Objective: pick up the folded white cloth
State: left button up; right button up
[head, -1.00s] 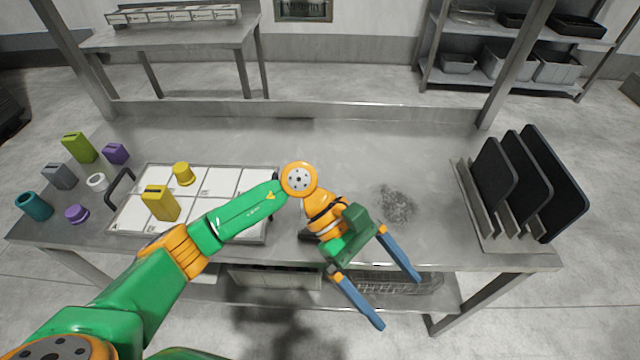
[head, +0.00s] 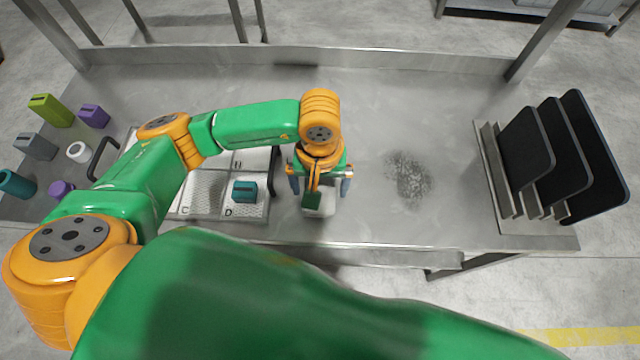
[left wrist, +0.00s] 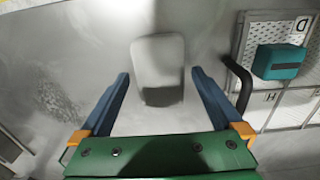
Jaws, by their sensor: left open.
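The folded white cloth (head: 322,203) lies on the steel table, right of the lettered tray. It is partly hidden by my left gripper in the head view. In the left wrist view the cloth (left wrist: 158,60) is a pale rounded rectangle with a dark patch at its near end. My left gripper (head: 319,184) points down over it, open, with one blue finger on each side. In the left wrist view the gripper (left wrist: 160,75) has the cloth between its fingertips, with a gap on both sides. I cannot tell the remaining height. My right gripper is not in view.
The tray (head: 250,211) with a dark handle and a teal block (head: 244,191) on D is close left of the gripper. Several coloured blocks stand far left. A grey speckled patch (head: 408,177) lies right. Black panels (head: 527,150) stand in a rack at the right.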

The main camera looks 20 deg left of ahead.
pick_arm(q)
jog(key=shift+f, duration=0.55)
jog(key=shift+w+f, duration=0.15)
jog(key=shift+f, duration=0.05)
jog(key=c, duration=1.2)
jog(key=shift+r, duration=0.1)
